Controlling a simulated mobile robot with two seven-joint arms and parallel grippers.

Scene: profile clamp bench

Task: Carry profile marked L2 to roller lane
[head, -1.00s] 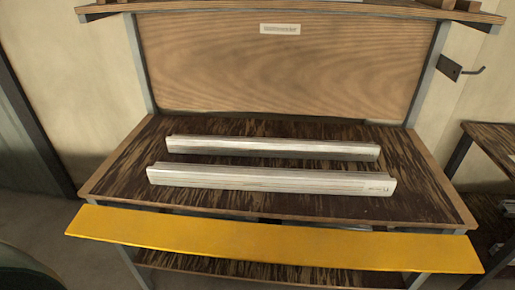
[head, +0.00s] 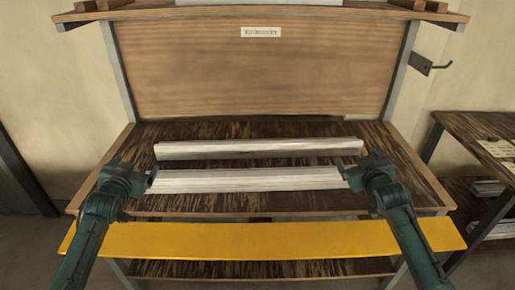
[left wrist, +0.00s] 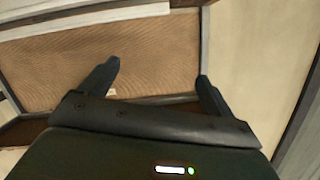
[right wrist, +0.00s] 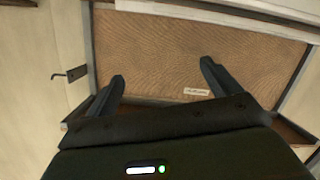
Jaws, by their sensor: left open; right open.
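Two long silver profiles lie parallel on the dark wooden bench: a rear profile (head: 258,148) and a front profile (head: 246,180). I cannot read a marking on either, so I cannot tell which is L2. My left gripper (head: 151,179) is at the front profile's left end, and my right gripper (head: 346,174) is at its right end. I cannot tell whether they touch it. In the left wrist view my left gripper (left wrist: 158,70) has its fingers apart with nothing between them. My right gripper (right wrist: 162,70) is likewise open and empty. I cannot make out a roller lane.
A yellow board (head: 260,240) runs along the bench's front. A wooden back panel (head: 260,75) with a small label stands behind, under a top shelf. A second table (head: 480,135) stands at the right, and a dark hook (head: 432,66) is on the wall.

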